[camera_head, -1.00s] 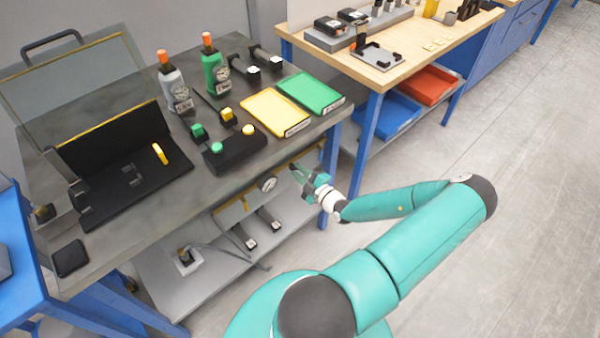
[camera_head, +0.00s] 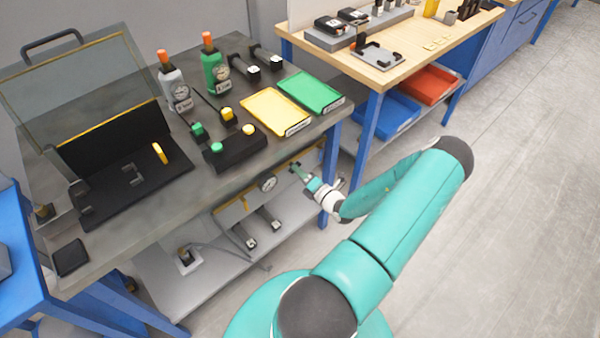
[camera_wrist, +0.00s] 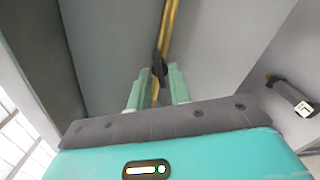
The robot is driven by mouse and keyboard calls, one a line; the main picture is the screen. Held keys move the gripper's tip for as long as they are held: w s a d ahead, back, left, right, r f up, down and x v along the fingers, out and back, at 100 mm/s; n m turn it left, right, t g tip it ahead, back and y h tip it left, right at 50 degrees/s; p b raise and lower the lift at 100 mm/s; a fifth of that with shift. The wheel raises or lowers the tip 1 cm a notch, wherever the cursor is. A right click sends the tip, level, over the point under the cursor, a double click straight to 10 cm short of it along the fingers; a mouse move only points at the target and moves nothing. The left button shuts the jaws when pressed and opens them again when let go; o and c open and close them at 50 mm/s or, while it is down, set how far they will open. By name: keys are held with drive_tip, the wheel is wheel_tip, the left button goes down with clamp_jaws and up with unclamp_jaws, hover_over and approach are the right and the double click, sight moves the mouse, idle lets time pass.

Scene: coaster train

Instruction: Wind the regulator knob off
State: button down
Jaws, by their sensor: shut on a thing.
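My gripper (camera_head: 300,173) is under the front edge of the grey bench, at the right end of a yellow pipe. In the wrist view its two pale green fingers (camera_wrist: 158,88) are closed on a small dark knob (camera_wrist: 159,66), which I take to be the regulator knob. The yellow pipe (camera_wrist: 171,28) runs away from just behind the knob. The fingers hide part of the knob, and I cannot tell whether it still sits on its stem. A round gauge (camera_head: 268,183) is on the pipe line left of my gripper.
The bench leg (camera_head: 330,175) stands close beside my gripper. Below is a grey shelf (camera_head: 210,290) with two dark cylindrical parts (camera_head: 258,228) above it. The bench top (camera_head: 110,230) overhangs from the left. The floor (camera_head: 500,240) to the right is clear.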

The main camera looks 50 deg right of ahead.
drive_tip(key=shift+s+d+n, duration=0.1)
drive_tip(key=shift+d+n, duration=0.05)
drive_tip(key=shift+n, duration=7.65)
drive_tip(key=shift+d+n, duration=0.1)
drive_tip(key=shift+n, duration=7.7)
drive_tip(key=c, duration=1.3)
unclamp_jaws()
